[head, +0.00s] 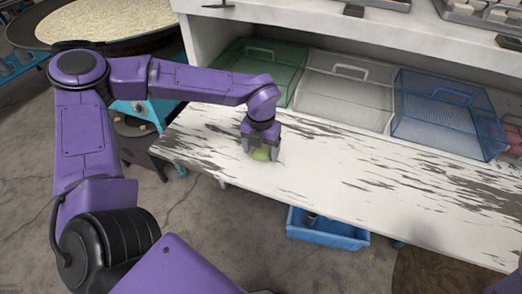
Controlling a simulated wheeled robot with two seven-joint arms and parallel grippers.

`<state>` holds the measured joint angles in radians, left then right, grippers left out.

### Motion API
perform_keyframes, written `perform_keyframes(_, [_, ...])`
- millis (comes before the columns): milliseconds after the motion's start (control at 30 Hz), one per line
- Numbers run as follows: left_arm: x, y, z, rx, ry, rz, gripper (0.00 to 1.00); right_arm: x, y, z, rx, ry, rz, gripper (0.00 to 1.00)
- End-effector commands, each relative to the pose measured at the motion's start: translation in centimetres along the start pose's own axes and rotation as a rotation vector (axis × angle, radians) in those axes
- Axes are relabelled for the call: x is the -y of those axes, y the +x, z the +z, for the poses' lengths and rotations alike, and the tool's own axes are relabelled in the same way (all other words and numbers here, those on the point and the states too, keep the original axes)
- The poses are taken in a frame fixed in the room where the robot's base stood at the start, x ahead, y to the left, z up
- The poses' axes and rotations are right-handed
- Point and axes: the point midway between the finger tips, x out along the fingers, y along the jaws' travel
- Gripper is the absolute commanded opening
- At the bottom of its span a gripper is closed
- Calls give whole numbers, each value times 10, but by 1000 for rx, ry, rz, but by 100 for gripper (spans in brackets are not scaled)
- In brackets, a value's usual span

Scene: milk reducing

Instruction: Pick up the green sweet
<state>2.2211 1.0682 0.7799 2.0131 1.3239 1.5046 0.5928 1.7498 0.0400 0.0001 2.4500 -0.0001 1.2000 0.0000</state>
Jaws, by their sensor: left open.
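The green sweet (261,154) is a small yellow-green piece on the white, worn table (350,165), near its left part. My left gripper (261,149) points down right over the sweet, with its fingers on either side of it. The fingers are open, and they partly hide the sweet. Whether the fingers touch it cannot be made out. My right gripper is not in view.
Behind the table top stand a green tray (291,57), a white tray (335,103) and a blue tray (405,122) under a shelf. A blue bin (330,234) sits below the front edge. A large round pan (130,42) stands at the back left. The table's right side is clear.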

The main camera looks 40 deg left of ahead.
Motion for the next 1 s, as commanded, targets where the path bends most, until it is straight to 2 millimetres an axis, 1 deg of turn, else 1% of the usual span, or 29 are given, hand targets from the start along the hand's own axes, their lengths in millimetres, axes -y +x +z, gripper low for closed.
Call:
perform_keyframes(67, [0,0,0,0,0,0,79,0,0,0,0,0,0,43])
perform_keyframes(167, [0,0,0,0,0,0,49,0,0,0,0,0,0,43])
perform_keyframes(200, [0,0,0,0,0,0,36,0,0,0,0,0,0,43])
perform_keyframes(267, [0,0,0,0,0,0,19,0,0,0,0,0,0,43])
perform_keyframes(533, [0,-1,0,0,0,0,19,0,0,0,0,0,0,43])
perform_keyframes(667, [0,-10,1,2,-1,0,19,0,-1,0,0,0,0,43])
perform_keyframes(733, [0,-20,1,3,-2,-1,19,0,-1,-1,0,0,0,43])
perform_keyframes(800, [0,-34,1,5,-1,-1,19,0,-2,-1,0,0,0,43])
perform_keyframes(867, [11,-45,-5,5,4,1,19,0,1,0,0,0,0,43])
perform_keyframes(1000, [38,-82,-21,6,5,2,19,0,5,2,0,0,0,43])
